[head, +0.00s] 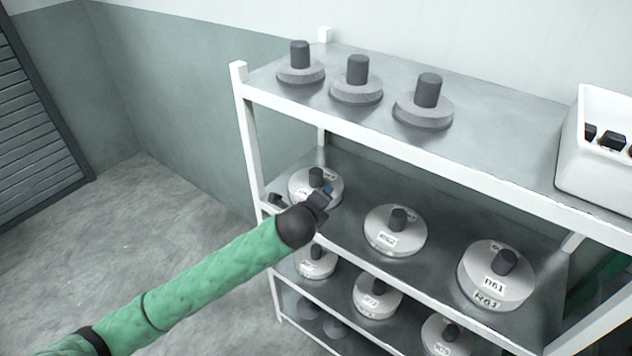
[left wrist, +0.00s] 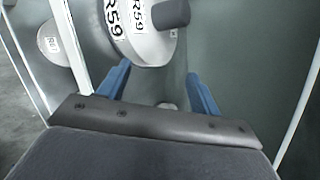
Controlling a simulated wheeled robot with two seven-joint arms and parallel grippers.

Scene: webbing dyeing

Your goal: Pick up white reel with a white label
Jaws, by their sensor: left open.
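Several white reels with dark knobs and white labels sit on the rack. The leftmost white reel (head: 299,185) on the second shelf is partly hidden by my left gripper (head: 325,192). In the left wrist view, a white reel (left wrist: 157,47) with labels reading R59 is ahead of my left gripper (left wrist: 158,88), whose blue fingers are apart and empty. The reel's dark knob (left wrist: 171,13) is beyond the fingertips, not between them. To its right on the same shelf are a middle white reel (head: 378,240) and a reel labelled R61 (head: 480,280). My right gripper is not in view.
The top shelf (head: 480,140) passes above the reels and carries several grey discs with dark knobs (head: 357,92). A white bin (head: 600,160) stands at its right end. White rack posts (head: 247,130) bound the left side. Lower shelves hold more reels (head: 377,298). Floor (head: 150,230) at left is clear.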

